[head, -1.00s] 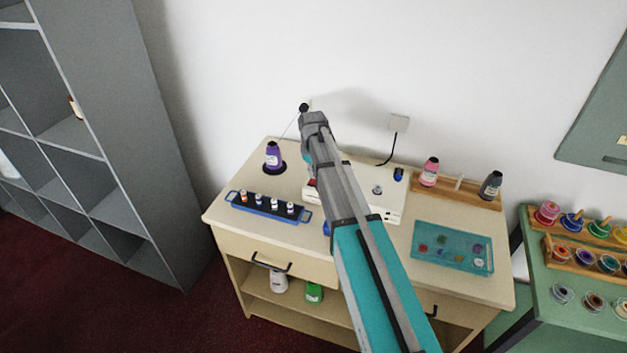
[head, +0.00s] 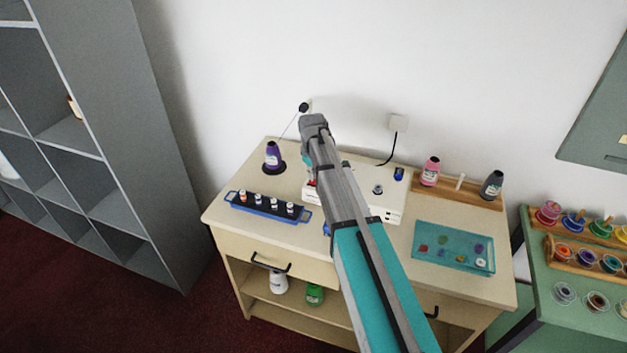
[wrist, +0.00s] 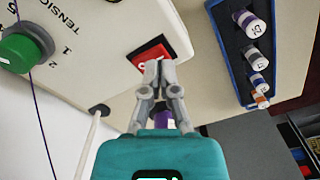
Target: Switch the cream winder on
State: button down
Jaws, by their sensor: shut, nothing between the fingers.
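The cream winder (head: 390,207) stands at the back middle of the counter, largely hidden behind my arm in the head view. In the wrist view its cream face (wrist: 112,35) fills the upper left. A red rocker switch (wrist: 148,57) sits in a dark surround near the winder's edge. My gripper (wrist: 160,66) is shut and empty, with its fingertips at the lower edge of the red switch. They look touching or very close; I cannot tell which. The fingertips cover part of the switch. A green tension knob (wrist: 22,48) is on the same face.
A blue rack (wrist: 238,50) of small spools lies close by the gripper; it also shows in the head view (head: 236,207). A purple thread cone (head: 272,155) stands behind it. A teal tray (head: 425,260) and a wooden cone stand (head: 470,198) are to the right.

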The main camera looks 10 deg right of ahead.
aim_at(313, 181)
jog(key=shift+f+b, duration=0.7)
dwell(0.6)
jog(key=shift+r, duration=0.1)
jog(key=shift+r+p, duration=3.45)
jog(key=shift+p, duration=0.1)
jog(key=s+d+m, duration=0.1)
jog(key=s+m, duration=0.5)
jog(key=s, duration=1.9)
jog(key=shift+s+d, duration=0.15)
